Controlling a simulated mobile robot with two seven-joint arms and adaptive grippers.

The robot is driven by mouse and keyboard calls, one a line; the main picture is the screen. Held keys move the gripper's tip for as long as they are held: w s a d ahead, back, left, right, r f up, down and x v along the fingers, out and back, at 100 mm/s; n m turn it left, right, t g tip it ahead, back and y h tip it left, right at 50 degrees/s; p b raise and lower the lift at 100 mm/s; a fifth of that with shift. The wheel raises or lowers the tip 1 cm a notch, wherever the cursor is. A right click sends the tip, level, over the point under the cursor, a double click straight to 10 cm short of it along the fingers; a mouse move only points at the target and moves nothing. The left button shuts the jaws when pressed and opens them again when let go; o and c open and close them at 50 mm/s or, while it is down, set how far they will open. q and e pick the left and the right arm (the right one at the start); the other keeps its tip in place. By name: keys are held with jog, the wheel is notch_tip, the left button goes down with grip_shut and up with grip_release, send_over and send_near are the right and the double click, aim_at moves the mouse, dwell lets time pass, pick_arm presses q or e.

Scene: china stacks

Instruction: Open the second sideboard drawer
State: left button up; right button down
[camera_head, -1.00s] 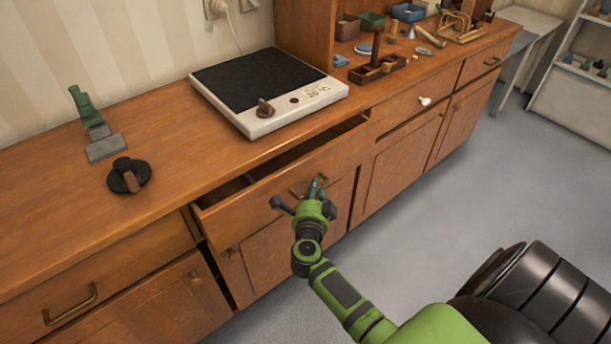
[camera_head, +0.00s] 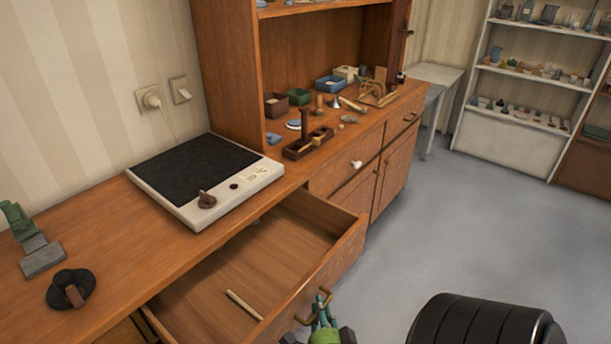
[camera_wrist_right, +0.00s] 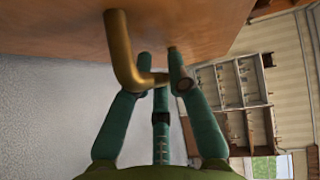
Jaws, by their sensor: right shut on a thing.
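The second sideboard drawer (camera_head: 338,262) stands pulled far out below the hot plate. Its inside shows, with a pale thin stick (camera_head: 243,305) lying on the bottom. My right gripper (camera_head: 322,318) is at the drawer front, shut on its brass handle (camera_head: 312,308). In the right wrist view the green fingers (camera_wrist_right: 162,80) are around the handle bar (camera_wrist_right: 124,52), close under the wooden drawer front (camera_wrist_right: 185,22). My left gripper is not in view.
A hot plate (camera_head: 262,176) sits on the sideboard top (camera_head: 110,225) above the drawer. A black round piece (camera_head: 62,291) and a green stepped piece (camera_head: 22,232) lie at left. Small boxes and tools stand at the back right.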

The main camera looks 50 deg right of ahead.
jog(key=shift+s+d, duration=0.15)
jog(key=shift+s, duration=1.5)
jog(key=c, duration=1.4)
grip_release()
jog(key=v, duration=1.2)
